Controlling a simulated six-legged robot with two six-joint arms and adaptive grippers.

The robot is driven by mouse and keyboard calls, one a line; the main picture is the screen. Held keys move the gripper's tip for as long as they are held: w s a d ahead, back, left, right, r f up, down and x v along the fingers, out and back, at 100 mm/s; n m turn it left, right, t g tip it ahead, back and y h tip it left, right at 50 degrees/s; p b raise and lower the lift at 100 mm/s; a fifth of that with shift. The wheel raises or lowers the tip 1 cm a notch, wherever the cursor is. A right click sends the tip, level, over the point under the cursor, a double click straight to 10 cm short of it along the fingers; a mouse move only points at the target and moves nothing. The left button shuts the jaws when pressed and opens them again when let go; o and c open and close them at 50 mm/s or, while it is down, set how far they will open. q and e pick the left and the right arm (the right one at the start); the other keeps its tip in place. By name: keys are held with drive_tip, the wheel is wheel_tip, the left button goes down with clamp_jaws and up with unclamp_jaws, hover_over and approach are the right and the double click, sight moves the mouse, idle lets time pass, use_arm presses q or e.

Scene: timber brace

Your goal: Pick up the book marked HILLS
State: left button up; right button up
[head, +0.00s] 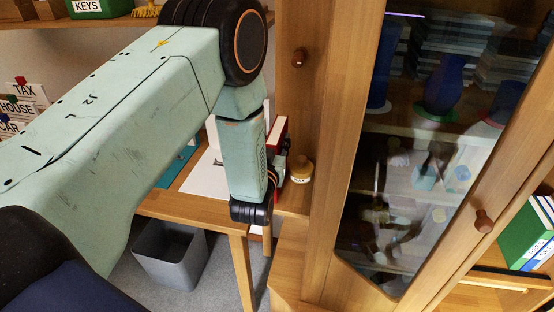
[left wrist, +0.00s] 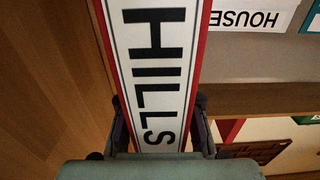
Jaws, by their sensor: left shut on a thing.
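The book marked HILLS (left wrist: 157,75) fills the upper middle of the left wrist view, with a white label, black letters and red edges. In the head view a red-and-white book (head: 281,128) shows partly behind my left arm, beside the wooden cabinet. My left gripper (left wrist: 160,128) has one finger on each side of the HILLS book near its lettered end and is shut on it. In the head view my left arm hides most of this gripper. Whether the book touches a surface below is hidden. My right gripper is in neither view.
A small labelled jar (head: 300,169) stands close to the right of the book. The glass-doored cabinet (head: 333,150) rises just right of it. A grey bin (head: 172,254) stands on the floor below the wooden desk (head: 196,209). A green KEYS box (head: 95,8) sits on the shelf above.

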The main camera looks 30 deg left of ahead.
use_arm(q)
clamp_jaws()
